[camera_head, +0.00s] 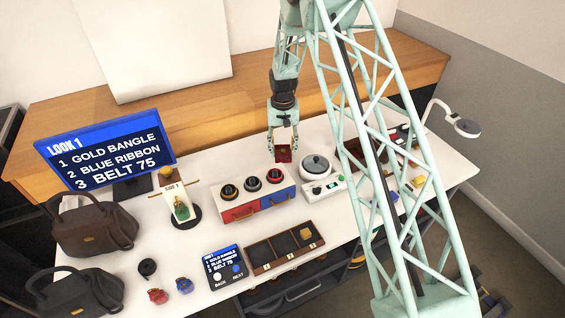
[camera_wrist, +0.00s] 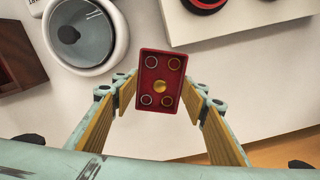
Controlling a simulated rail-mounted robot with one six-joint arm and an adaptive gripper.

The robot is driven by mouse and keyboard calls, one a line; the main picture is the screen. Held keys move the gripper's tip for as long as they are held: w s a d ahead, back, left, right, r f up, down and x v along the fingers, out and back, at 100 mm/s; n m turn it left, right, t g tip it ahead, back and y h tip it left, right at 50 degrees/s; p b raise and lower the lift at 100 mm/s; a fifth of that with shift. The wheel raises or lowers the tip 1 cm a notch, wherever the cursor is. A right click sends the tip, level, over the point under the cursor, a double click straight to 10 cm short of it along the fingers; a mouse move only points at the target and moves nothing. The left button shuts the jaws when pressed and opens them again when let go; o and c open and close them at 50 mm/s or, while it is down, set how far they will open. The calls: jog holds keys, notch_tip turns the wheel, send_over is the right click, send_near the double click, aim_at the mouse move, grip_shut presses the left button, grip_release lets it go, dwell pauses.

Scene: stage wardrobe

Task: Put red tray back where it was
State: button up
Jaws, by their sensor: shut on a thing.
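The red tray (camera_head: 283,156) is small and rectangular. The wrist view shows the tray between the two yellow-lined fingers of my gripper (camera_wrist: 160,86). Whether the tray touches the table cannot be told.
A drawer box (camera_head: 240,213) with red and blue fronts stands at front left of the tray. A round grey-lidded device (camera_head: 316,165) stands just right. A dark numbered compartment tray (camera_head: 261,252), a monitor (camera_head: 108,150) and handbags (camera_head: 93,228) are further left and front.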

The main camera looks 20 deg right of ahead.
aim_at(283, 155)
jog(key=shift+f, duration=1.15)
jog(key=shift+f, duration=0.1)
jog(key=shift+f, duration=1.8)
jog(key=shift+f, duration=0.2)
jog(key=o, duration=0.9)
jog(key=shift+r, duration=0.25)
jog(key=shift+r, duration=5.95)
